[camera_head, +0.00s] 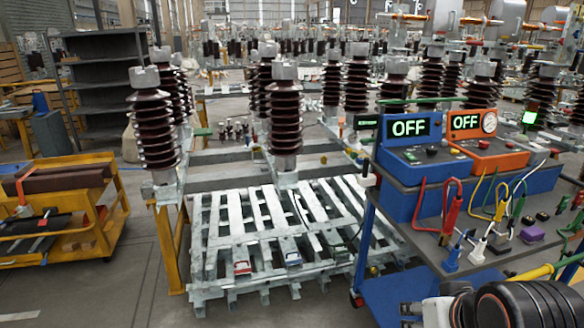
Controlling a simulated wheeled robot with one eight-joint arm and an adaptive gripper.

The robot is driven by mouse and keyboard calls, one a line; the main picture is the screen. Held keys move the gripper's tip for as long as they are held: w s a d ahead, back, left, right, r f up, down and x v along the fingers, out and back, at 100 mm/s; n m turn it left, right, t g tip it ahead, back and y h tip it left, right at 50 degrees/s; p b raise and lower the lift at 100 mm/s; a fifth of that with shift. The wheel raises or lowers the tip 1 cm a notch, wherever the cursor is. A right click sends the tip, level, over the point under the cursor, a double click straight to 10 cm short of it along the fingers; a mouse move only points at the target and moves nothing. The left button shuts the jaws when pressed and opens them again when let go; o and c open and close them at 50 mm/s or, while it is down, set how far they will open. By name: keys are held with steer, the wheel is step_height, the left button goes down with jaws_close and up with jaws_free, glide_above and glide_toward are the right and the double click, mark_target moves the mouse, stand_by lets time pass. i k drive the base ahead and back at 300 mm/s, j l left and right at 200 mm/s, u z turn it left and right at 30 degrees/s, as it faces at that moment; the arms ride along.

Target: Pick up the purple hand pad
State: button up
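The purple hand pad (532,235) is a small purple block lying on the dark top of the cart (425,240) at the right. It lies in front of the blue and orange boxes, close to clips and cables. Part of my arm, black and grey, shows at the bottom right corner, below and in front of the cart top and apart from the pad. My gripper's fingers cannot be made out there, and nothing is seen held.
A blue box (412,160) and an orange box (485,150) with OFF displays stand on the cart. Red, yellow and white clips with cables crowd its front. A pallet (225,265) lies left of the cart; a yellow trolley (95,165) stands far left. Brown insulators stand behind.

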mark_target(533, 235)
steer(key=i+l+z, duration=0.2)
steer(key=l, duration=0.5)
steer(key=i+l+z, duration=0.25)
steer(key=i+l, duration=0.2)
steer(key=l, duration=0.2)
steer(key=i+l+z, duration=0.2)
steer(key=i+l, duration=0.2)
steer(key=l, duration=0.15)
steer(key=i+l+z, duration=0.2)
steer(key=i+l, duration=0.2)
steer(key=l, duration=0.15)
steer(key=i+l+z, duration=0.2)
steer(key=k+j, duration=0.05)
steer(key=j, duration=0.05)
